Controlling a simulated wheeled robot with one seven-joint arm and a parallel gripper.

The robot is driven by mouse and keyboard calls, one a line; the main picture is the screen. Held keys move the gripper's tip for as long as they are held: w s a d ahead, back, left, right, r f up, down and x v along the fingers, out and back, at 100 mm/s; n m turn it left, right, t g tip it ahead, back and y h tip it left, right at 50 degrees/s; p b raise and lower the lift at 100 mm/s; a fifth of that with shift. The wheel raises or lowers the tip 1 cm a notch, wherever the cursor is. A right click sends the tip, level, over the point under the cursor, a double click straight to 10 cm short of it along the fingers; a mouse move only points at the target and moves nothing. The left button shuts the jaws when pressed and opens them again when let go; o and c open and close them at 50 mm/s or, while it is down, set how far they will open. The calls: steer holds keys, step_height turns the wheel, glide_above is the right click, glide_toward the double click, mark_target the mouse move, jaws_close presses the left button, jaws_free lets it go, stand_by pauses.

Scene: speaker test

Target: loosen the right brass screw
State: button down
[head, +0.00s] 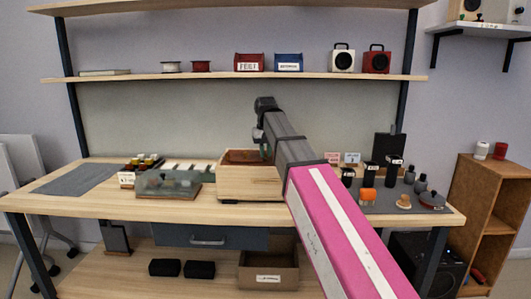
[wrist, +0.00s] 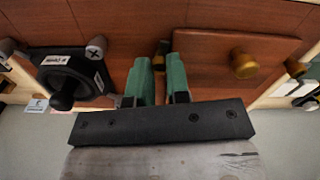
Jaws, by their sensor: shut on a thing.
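In the head view a light wooden speaker box (head: 247,185) stands mid-bench with a red-brown top face, and my gripper (head: 266,152) is down at it, partly hidden by my arm. In the wrist view the green fingers of my gripper (wrist: 159,72) are shut on a small brass screw (wrist: 160,48), mostly hidden between the tips. A second brass screw (wrist: 244,64) stands clear to the right on a raised wooden panel (wrist: 215,80). A black round part on a square plate (wrist: 68,84) with grey cross-head screws lies to the left.
A clear case (head: 167,183) stands left of the box, and a grey mat (head: 78,179) lies farther left. Small black items and an orange one (head: 367,195) stand at the right. A shelf (head: 240,78) with bins and speakers runs above. An open bin (head: 268,272) is below.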

steer(key=n, duration=0.5)
steer(key=shift+n, duration=0.3)
steer(key=n, duration=0.4)
steer(key=shift+n, duration=0.3)
steer(key=n, duration=0.5)
steer(key=shift+n, duration=2.4)
steer(key=c, duration=1.1)
jaws_free()
